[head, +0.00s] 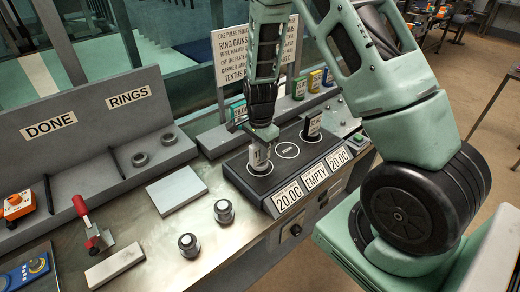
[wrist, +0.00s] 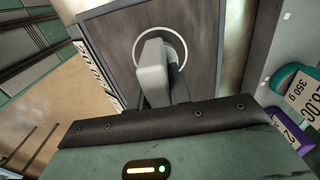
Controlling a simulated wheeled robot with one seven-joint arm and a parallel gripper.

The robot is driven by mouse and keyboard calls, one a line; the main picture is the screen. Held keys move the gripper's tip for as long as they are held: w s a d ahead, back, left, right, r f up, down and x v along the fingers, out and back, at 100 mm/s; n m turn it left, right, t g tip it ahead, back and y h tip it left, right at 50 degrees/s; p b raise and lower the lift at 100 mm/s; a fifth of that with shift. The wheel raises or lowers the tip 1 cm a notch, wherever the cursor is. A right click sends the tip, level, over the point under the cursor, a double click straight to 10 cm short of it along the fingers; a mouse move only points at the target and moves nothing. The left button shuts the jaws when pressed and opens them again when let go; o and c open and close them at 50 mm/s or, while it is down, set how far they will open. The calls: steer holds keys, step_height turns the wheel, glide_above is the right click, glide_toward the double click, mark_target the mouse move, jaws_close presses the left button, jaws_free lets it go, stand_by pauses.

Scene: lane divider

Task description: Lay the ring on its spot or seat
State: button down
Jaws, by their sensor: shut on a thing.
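My gripper (head: 261,137) points down over the left spot of a dark three-spot block (head: 272,186). It is shut at the top of a white, labelled cylinder (head: 258,160), which stands upright there. In the wrist view, the pale grey finger (wrist: 153,75) covers much of the cylinder, inside a white circle on the dark plate (wrist: 208,25). I cannot make out a ring in the jaws. The middle circle (head: 287,150) is bare. A black-and-white cylinder (head: 313,127) stands on the right spot. Two dark rings (head: 140,159) (head: 168,139) sit on the "RINGS" shelf.
A sign (head: 259,47) and coloured boxes (head: 314,81) are behind the block.

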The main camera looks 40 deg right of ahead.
steer(key=shift+f, duration=0.25)
steer(key=c, duration=1.2)
jaws_free()
steer(key=shift+r, duration=0.1)
step_height(320, 180, up, 17)
steer(key=b, duration=0.2)
steer(key=shift+r, duration=0.2)
